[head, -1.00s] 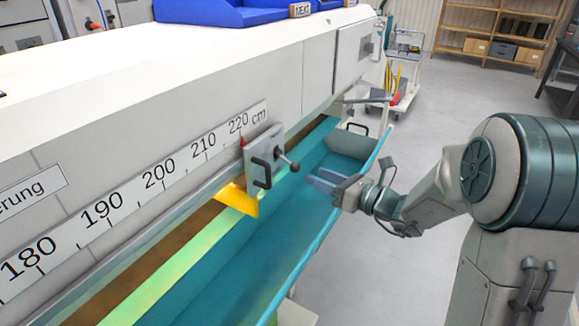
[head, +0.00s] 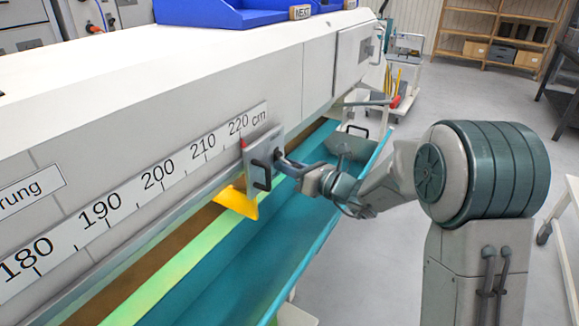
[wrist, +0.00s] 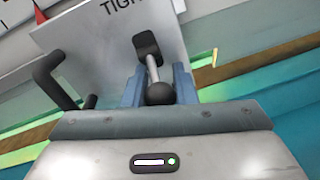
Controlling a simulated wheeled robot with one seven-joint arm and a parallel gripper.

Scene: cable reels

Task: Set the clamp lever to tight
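The clamp lever (wrist: 152,68) is a short metal rod with a black ball knob, set in a black pivot on a grey plate (wrist: 98,45). Lettering beginning "TIGH" is on the plate at the top of the wrist view, partly cut off. My gripper (wrist: 159,70) has its two blue fingers apart, one on each side of the lever and knob; I cannot tell that either touches. In the head view my gripper (head: 285,164) is at the right side of the plate (head: 262,147), hiding most of the lever.
A black handle (head: 262,174) sticks out of the plate left of the lever. A yellow pointer (head: 238,202) hangs below. A scale (head: 160,173) runs along the machine face. A teal trough (head: 240,240) lies beneath; open floor is to the right.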

